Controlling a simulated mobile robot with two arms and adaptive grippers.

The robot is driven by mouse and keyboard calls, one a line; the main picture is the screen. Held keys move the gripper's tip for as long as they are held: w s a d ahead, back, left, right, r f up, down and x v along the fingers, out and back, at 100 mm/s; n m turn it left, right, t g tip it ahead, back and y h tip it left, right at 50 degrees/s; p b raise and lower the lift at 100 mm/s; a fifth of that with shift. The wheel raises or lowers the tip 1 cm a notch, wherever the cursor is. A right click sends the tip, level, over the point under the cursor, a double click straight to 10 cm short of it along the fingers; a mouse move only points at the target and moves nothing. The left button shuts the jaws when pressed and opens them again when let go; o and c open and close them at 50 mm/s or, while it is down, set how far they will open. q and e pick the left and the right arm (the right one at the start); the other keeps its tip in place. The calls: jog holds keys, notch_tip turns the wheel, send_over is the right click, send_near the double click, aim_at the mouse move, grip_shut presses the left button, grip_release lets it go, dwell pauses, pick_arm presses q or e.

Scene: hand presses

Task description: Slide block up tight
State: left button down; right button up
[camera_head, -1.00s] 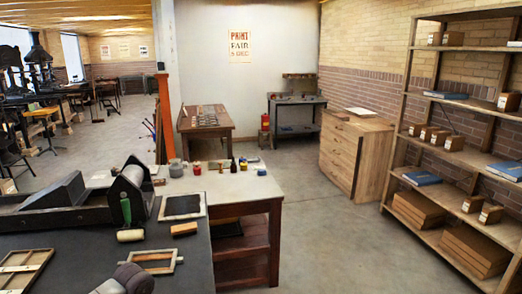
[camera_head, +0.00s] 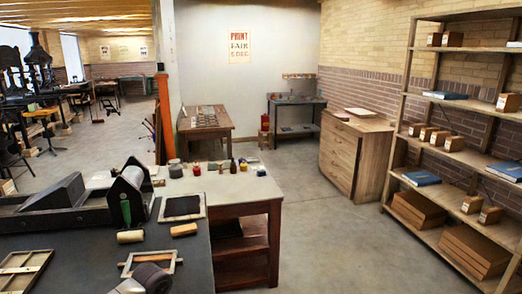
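A small wooden block (camera_head: 183,229) lies on the dark bench top (camera_head: 225,272), just below a light frame with a dark panel (camera_head: 181,207). A small gap seems to lie between block and frame. A second, open wooden frame with a crossbar (camera_head: 172,266) lies nearer the front. A grey rounded part with a pale piece beside it, apparently a link of my arm, covers the lower part of this open frame. No gripper fingers show, so I cannot see either gripper or what it holds.
A press with a metal cylinder (camera_head: 131,189) stands at the left of the bench. A pale roller (camera_head: 130,236) lies left of the block. A wooden tray (camera_head: 22,270) lies at front left. A lighter table (camera_head: 240,186) with several small jars stands behind.

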pick_arm(q)
jog(key=c, duration=1.8)
grip_release()
jog(key=o, duration=0.8)
jog(key=shift+d, duration=0.1)
jog(key=shift+o, duration=0.2)
notch_tip(320, 180, up, 7)
jog(key=p, duration=0.7)
jog(key=shift+f, duration=0.1)
